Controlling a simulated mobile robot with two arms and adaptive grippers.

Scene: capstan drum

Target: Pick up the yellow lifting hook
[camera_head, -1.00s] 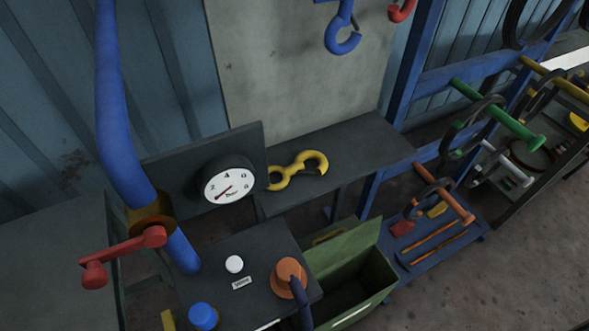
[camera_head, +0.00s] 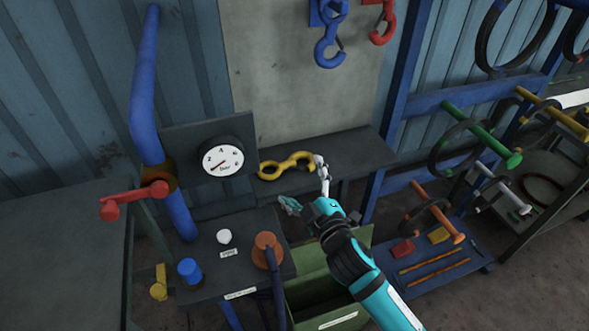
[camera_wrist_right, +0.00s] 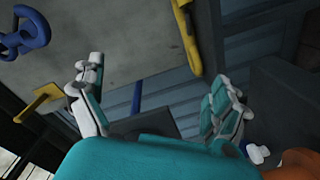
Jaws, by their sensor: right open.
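The yellow lifting hook (camera_head: 272,171) lies on the dark shelf against the grey panel, right of the round dial. My right gripper (camera_head: 302,182) is open and empty in front of the hook's right end. One finger is close by that end and the other is nearer me; in the head view I cannot tell whether the near finger touches it. In the right wrist view my right gripper (camera_wrist_right: 155,75) has its fingers spread wide, and a yellow curved piece that looks like the hook (camera_wrist_right: 187,36) shows beyond them. My left gripper is not in view.
The dark shelf (camera_head: 352,150) is clear to the right of the hook. A dial (camera_head: 220,160) stands left of it. A blue hook (camera_head: 328,45) and a red hook (camera_head: 382,25) hang above. A green bin (camera_head: 345,318) and an orange knob (camera_head: 267,250) are below.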

